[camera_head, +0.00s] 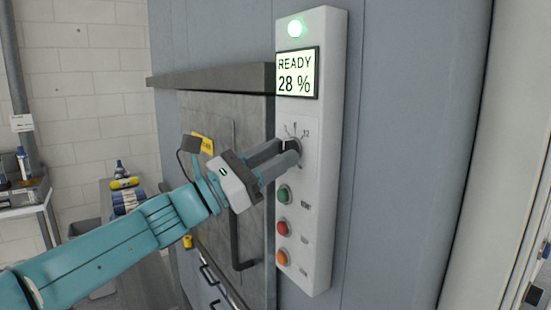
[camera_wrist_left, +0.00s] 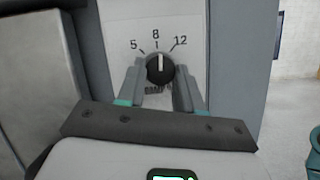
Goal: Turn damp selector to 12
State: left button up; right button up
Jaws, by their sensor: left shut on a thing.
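The damp selector (camera_wrist_left: 160,69) is a round black knob with a white pointer line on the white control panel (camera_head: 318,150). In the left wrist view its marks read 5, 8 and 12, and the pointer stands almost straight up, close to 8. My left gripper (camera_wrist_left: 160,88) is shut on the knob, one finger on each side. In the head view my left gripper (camera_head: 287,151) reaches the panel from the left and its fingers hide most of the knob. My right gripper is not in view.
Green (camera_head: 284,194), red (camera_head: 282,227) and orange (camera_head: 281,257) buttons sit below the selector. A grey door with a dark handle (camera_head: 237,245) is left of the panel.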

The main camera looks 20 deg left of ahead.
pick_arm(q)
jog(key=shift+w+a+m+g+h, duration=0.1)
jog(key=shift+m+g+h, duration=0.15)
jog(key=shift+m+g, duration=0.85)
jog(key=shift+w+m+g+h, duration=0.1)
jog(key=shift+m+g+h, duration=0.15)
jog(key=shift+m, duration=1.65)
jog(key=shift+a+m+g+h, duration=0.15)
jog(key=shift+m+g, duration=0.6)
jog(key=shift+m, duration=0.75)
jog(key=shift+d, duration=0.1)
jog(key=o, duration=1)
jog(key=shift+r, duration=0.1)
jog(key=shift+o, duration=0.2)
jog(key=b+v, duration=0.4)
jog(key=v, duration=1.2)
jog(key=shift+a, duration=0.2)
